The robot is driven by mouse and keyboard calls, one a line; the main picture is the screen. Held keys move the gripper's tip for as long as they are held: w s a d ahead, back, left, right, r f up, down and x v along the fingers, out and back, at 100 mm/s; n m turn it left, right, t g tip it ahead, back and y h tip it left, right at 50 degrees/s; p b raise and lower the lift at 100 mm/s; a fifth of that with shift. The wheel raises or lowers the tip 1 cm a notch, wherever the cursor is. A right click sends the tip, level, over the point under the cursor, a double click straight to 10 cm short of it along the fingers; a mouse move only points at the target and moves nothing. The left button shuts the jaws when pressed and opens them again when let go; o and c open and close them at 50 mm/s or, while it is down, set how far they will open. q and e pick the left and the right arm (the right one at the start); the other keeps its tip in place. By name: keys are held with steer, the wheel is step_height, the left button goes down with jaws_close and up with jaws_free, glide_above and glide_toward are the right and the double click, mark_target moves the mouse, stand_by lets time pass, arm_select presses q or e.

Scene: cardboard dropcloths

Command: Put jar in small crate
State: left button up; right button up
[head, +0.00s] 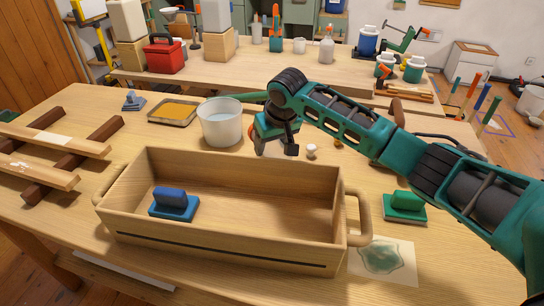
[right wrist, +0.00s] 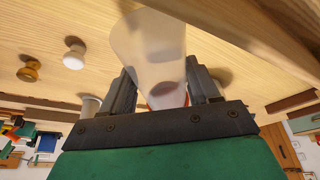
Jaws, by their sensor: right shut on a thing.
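A wooden crate (head: 240,250) with a looped handle at each end stands on the near table. A blue block with a handle (head: 174,204) lies inside it at the left; the rest of its floor is bare. My right gripper (head: 275,148) is just beyond the crate's far wall in the head view. It is shut on a translucent whitish jar (right wrist: 150,45), which shows between the fingers in the right wrist view, with a reddish-orange edge near the palm. In the head view the gripper mostly hides the jar. My left gripper is not in view.
A white pot (head: 221,128) stands behind the crate, near a tray of yellow-brown material (head: 174,112). Small knobs (head: 311,151) lie right of the gripper. A green block (head: 405,205) and patterned card (head: 383,258) lie right of the crate. Wooden bars (head: 60,150) lie left.

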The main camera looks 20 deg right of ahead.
step_height(320, 180, down, 4)
steer(key=shift+r, duration=0.1)
steer(key=shift+f, duration=0.25)
steer(key=shift+f, duration=0.25)
steer(key=shift+s+f, duration=0.1)
steer(key=shift+f, duration=0.05)
steer(key=shift+c, duration=0.5)
steer(key=o, duration=1.3)
